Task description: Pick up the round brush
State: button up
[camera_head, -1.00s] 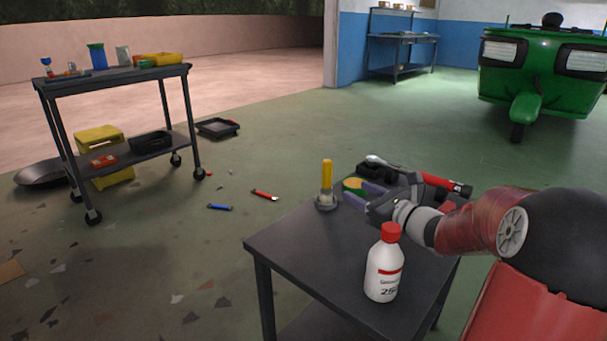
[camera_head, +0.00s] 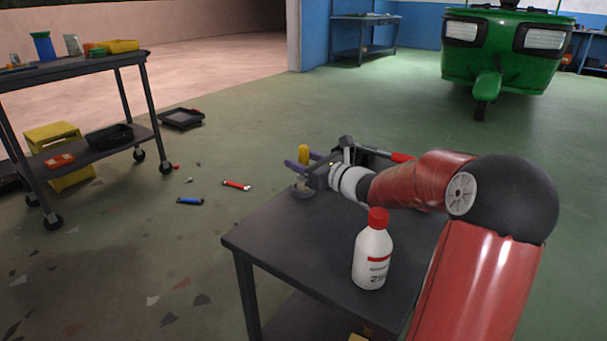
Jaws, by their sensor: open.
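The round brush (camera_head: 303,153) stands upright near the far left edge of the dark table (camera_head: 295,240). Its yellow handle top shows, and its grey round base is just visible below my gripper. My gripper (camera_head: 304,160) is open, with its purple fingers reaching to the brush. One finger shows left of the handle and the other right of it. The middle of the handle is hidden by the gripper, and I cannot tell whether the fingers touch it.
A white bottle with a red cap (camera_head: 372,250) stands on the table near my arm. A red-handled tool (camera_head: 402,157) lies behind the gripper, partly hidden. The front left of the table is bare. A trolley (camera_head: 75,68) stands left; a green rickshaw (camera_head: 497,65) is behind.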

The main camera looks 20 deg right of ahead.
jog(key=c, duration=1)
jog(key=shift+r, duration=0.15)
jog(key=shift+c, duration=0.2)
